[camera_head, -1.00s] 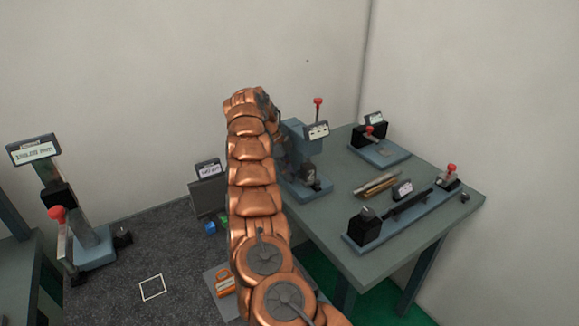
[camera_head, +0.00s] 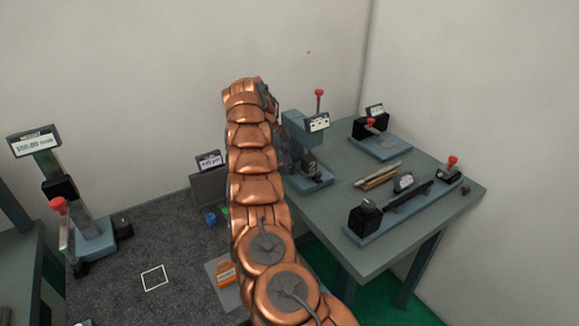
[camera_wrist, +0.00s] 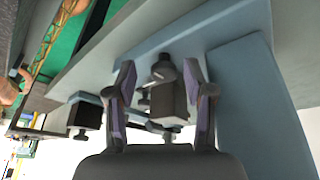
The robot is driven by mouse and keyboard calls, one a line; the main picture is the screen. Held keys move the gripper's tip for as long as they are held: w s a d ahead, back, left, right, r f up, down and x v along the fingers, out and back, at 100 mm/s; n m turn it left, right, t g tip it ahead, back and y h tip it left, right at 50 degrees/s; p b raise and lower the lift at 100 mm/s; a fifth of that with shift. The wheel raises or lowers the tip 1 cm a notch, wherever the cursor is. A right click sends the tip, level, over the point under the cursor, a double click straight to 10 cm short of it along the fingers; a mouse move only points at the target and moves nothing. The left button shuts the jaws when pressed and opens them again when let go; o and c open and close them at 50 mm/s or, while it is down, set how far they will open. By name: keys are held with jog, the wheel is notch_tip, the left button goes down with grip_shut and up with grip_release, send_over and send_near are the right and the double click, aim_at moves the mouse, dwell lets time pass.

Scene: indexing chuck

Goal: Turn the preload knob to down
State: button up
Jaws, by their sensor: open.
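My gripper (camera_wrist: 158,80) is open in the wrist view, its two fingers apart. A small dark round knob (camera_wrist: 163,68) shows between the fingertips, with no clear contact on either side. A dark block (camera_wrist: 168,103) lies close to the knob. The blue-grey base (camera_wrist: 255,95) of a fixture runs behind and to the right. In the head view a blue fixture (camera_head: 312,180) with a dark block marked 2 (camera_head: 310,164) and a red-tipped lever (camera_head: 319,95) stands at the table's left edge. My arm hides my gripper there. I cannot read the knob's setting.
The grey table (camera_head: 400,240) also carries a long fixture (camera_head: 405,207), brass-coloured rods (camera_head: 377,175) and a rear fixture (camera_head: 380,143). A gauge stand (camera_head: 92,238) is at the left. Walls close the back and right.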

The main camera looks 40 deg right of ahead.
jog(key=w+a+r+n+t+h+b, duration=0.1)
jog(key=a+r+n+t+h+b, duration=0.3)
jog(key=n, duration=1)
jog(key=a+r+n+h+p, duration=0.1)
jog(key=a+n+h, duration=0.35)
jog(key=n, duration=0.95)
jog(key=s+d+f+n+t+b, duration=0.25)
jog(key=s+n+t, duration=0.25)
jog(key=n, duration=1.5)
jog(key=shift+n+g+h, duration=0.3)
jog(key=shift+h, duration=0.05)
jog(key=shift+f+p+x, duration=0.15)
jog(key=shift+p+x, duration=0.05)
jog(key=shift+x, duration=1.7)
jog(key=shift+f+p+x, duration=0.2)
jog(key=shift+x, duration=1.65)
